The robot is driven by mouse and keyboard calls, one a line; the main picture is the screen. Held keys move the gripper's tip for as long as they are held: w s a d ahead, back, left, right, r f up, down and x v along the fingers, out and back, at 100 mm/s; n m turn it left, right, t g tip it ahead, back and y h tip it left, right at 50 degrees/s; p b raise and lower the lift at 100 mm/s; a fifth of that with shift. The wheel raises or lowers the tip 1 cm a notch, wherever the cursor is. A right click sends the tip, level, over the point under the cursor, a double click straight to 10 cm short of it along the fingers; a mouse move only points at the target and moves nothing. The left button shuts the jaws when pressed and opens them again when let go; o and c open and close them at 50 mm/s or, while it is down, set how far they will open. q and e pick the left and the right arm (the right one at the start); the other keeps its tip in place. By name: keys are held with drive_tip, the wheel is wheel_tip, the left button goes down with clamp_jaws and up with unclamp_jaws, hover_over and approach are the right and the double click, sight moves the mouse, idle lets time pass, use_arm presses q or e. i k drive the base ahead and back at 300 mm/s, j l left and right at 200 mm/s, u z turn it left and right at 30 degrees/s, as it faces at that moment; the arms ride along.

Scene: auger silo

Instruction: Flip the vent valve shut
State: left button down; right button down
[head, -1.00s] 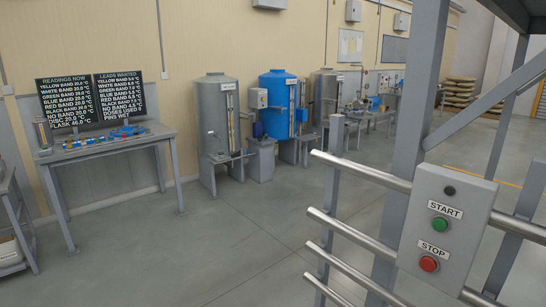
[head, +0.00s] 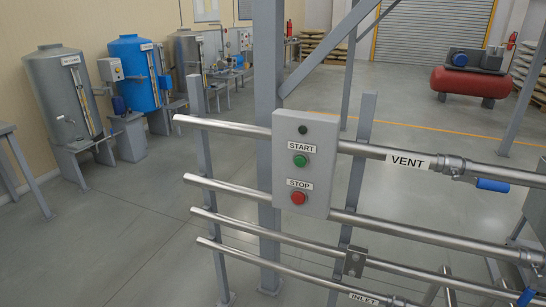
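The vent valve (head: 451,165) sits on the top pipe at the right of the head view, just right of a white VENT label (head: 407,161). Its blue-sleeved lever (head: 492,185) points right and slightly downward, below the pipe. The lever lies roughly along the pipe. Neither of my grippers shows in the head view.
A grey START/STOP box (head: 306,165) is mounted on the rail posts left of the valve. Lower pipes run below, one labelled INLET (head: 364,298), with another blue handle (head: 525,297) at the lower right edge. Tanks stand at left, a red compressor (head: 468,82) behind. Open floor lies between.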

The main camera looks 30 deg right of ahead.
sight(490, 185)
drive_tip(key=z, duration=2.05)
drive_tip(key=i+z, duration=0.1)
